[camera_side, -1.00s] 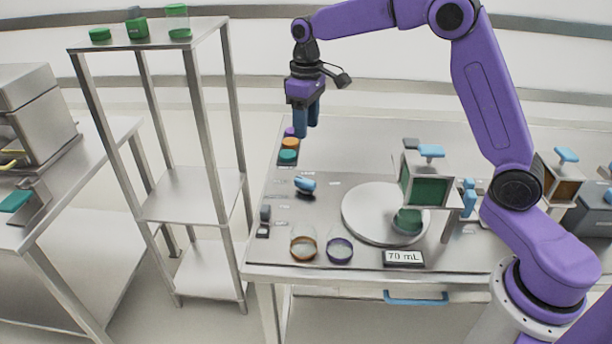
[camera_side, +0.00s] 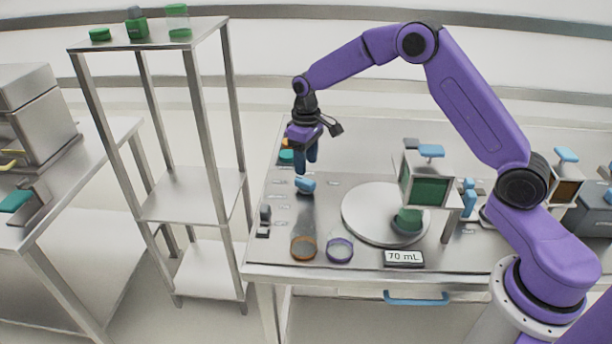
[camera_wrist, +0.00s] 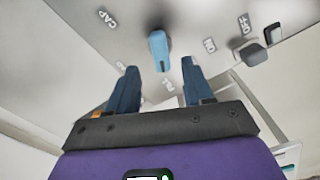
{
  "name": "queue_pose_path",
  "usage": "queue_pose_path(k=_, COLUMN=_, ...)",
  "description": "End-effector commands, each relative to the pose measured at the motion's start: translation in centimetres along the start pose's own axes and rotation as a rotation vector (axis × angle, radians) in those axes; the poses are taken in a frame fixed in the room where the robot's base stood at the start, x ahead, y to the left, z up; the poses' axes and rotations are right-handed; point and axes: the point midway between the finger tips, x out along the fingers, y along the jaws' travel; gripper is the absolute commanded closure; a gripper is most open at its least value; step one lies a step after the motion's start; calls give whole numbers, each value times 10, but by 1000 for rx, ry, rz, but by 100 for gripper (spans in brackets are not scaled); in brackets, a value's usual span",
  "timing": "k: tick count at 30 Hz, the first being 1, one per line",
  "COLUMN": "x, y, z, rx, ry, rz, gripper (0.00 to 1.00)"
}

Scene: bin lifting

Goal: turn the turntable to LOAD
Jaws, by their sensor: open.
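The turntable (camera_side: 365,212) is a white round disc on the metal bench, with a green vessel (camera_side: 408,222) standing on its right part. A blue lever knob (camera_side: 305,185) sits on the bench left of the disc. In the wrist view the knob (camera_wrist: 159,47) is ringed by printed labels; CAP is readable, others are partly hidden or too blurred, and I cannot read LOAD. My gripper (camera_side: 306,166) points down just above the knob. Its dark blue fingers are open and empty; in the wrist view (camera_wrist: 160,72) the knob shows in the gap, beyond the tips.
A box with a green window (camera_side: 427,190) stands over the turntable's right side. Orange (camera_side: 303,249) and purple (camera_side: 340,250) rings lie in front, beside a 70 mL display (camera_side: 403,258). A dark switch (camera_wrist: 256,54) with ON and OFF labels is near the knob.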

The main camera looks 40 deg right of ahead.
Motion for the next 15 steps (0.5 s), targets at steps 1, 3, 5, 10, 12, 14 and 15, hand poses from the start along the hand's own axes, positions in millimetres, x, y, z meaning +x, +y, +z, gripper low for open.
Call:
queue_pose_path(k=1, x=11, y=0, z=1, rx=0, ry=-4, rz=-1, gripper=49)
queue_pose_path(k=3, x=22, y=0, z=1, rx=0, ry=-4, rz=0, gripper=49)
queue_pose_path(k=5, x=31, y=0, z=1, rx=0, ry=-3, rz=0, gripper=49)
queue_pose_path(k=10, x=48, y=0, z=0, rx=0, ry=-1, rz=0, gripper=49)
queue_pose_path(k=12, x=51, y=0, z=0, rx=0, ry=0, rz=0, gripper=49)
queue_pose_path(k=14, x=53, y=0, z=0, rx=0, ry=0, rz=0, gripper=49)
queue_pose_path(k=15, x=54, y=0, z=0, rx=0, ry=1, rz=0, gripper=49)
